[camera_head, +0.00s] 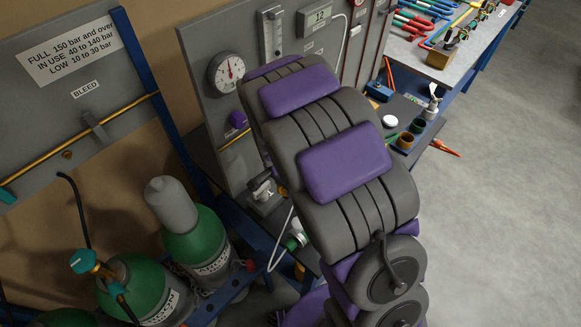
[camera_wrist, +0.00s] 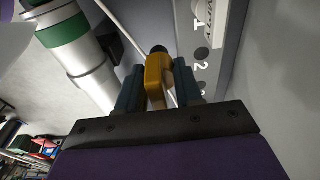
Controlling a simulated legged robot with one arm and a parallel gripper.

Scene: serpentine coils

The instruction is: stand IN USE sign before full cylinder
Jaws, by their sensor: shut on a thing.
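My gripper (camera_wrist: 158,72) shows in the wrist view with its two dark blue fingers shut on a yellow-orange piece (camera_wrist: 157,82) with a dark rounded top. In the head view my arm hides the gripper. A green cylinder with a grey cap (camera_head: 190,232) stands at the lower left of the head view. A second green cylinder (camera_head: 140,285) with a teal knob stands nearer, and part of another shows at the bottom edge. I cannot tell from these frames which one is full. No standing IN USE sign can be made out.
A label plate (camera_head: 70,50) lists FULL, IN USE and LOW pressures. A round gauge (camera_head: 226,72) is on the grey panel. In the wrist view a silver tube with a green band (camera_wrist: 66,32) and a numbered panel (camera_wrist: 212,60) flank the gripper. Open floor (camera_head: 500,210) lies right.

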